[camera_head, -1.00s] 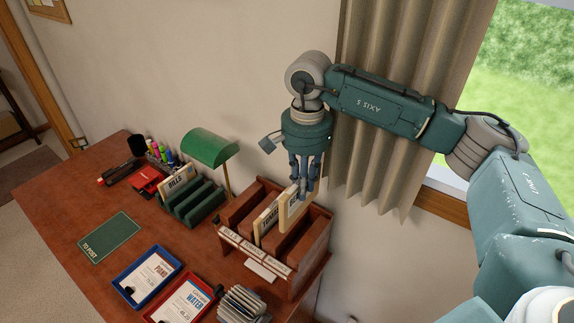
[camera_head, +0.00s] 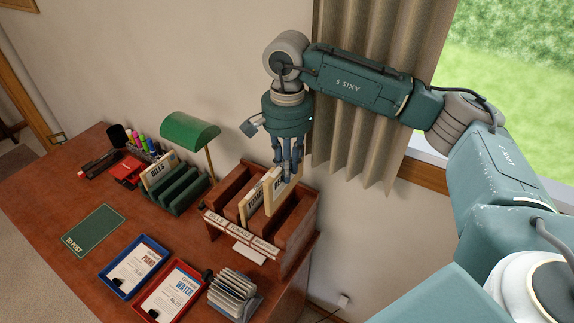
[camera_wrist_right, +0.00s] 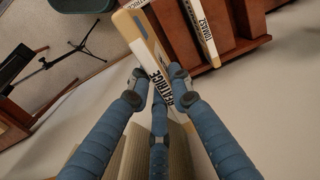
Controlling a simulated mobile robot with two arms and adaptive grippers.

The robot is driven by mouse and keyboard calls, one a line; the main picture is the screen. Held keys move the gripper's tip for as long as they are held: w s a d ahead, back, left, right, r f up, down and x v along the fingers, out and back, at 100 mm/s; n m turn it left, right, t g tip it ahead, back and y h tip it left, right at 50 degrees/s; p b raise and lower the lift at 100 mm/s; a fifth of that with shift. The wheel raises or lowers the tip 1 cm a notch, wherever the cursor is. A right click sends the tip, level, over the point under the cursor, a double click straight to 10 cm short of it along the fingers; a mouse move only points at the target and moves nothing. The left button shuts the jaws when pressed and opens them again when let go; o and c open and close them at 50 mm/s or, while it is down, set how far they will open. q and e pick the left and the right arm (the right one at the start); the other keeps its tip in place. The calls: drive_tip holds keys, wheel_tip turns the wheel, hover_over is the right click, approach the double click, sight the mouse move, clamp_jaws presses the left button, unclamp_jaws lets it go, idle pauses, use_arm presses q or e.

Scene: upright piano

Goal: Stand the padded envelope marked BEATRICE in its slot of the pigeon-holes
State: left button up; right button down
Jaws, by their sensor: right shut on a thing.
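My right gripper (camera_head: 287,172) is shut on the cream padded envelope (camera_head: 279,196) marked BEATRICE, near its upper edge. The envelope is upright, over the right part of the brown wooden pigeon-holes (camera_head: 301,232). I cannot tell how far its lower edge is inside a slot. In the right wrist view the blue fingers (camera_wrist_right: 156,85) close around the envelope (camera_wrist_right: 137,28), with its name showing between them. The TOMASZ envelope (camera_head: 251,205) stands in the slot to its left. It also shows in the wrist view (camera_wrist_right: 202,30). My left gripper is not in view.
A green rack (camera_head: 187,192) with a BILLS envelope and a green lamp (camera_head: 190,131) stand left of the pigeon-holes. Blue (camera_head: 109,285) and red (camera_head: 146,306) trays and a card holder (camera_head: 235,293) lie in front. The curtain (camera_head: 355,110) hangs close behind my arm.

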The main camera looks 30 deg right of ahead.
wheel_tip(320, 180, down, 3)
drive_tip(key=shift+f+b, duration=0.1)
drive_tip(key=shift+b, duration=0.95)
drive_tip(key=shift+f+b, duration=0.65)
drive_tip(key=shift+f, duration=0.15)
wheel_tip(320, 180, down, 7)
drive_tip(key=b, duration=0.5)
drive_tip(key=shift+b, duration=0.4)
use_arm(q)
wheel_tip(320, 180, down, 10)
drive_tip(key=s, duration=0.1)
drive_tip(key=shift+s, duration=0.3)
use_arm(e)
drive_tip(key=c, duration=1.5)
unclamp_jaws()
wheel_tip(320, 180, up, 12)
hover_over(287, 195)
drive_tip(key=shift+w+d, duration=0.15)
drive_tip(key=shift+w, duration=0.1)
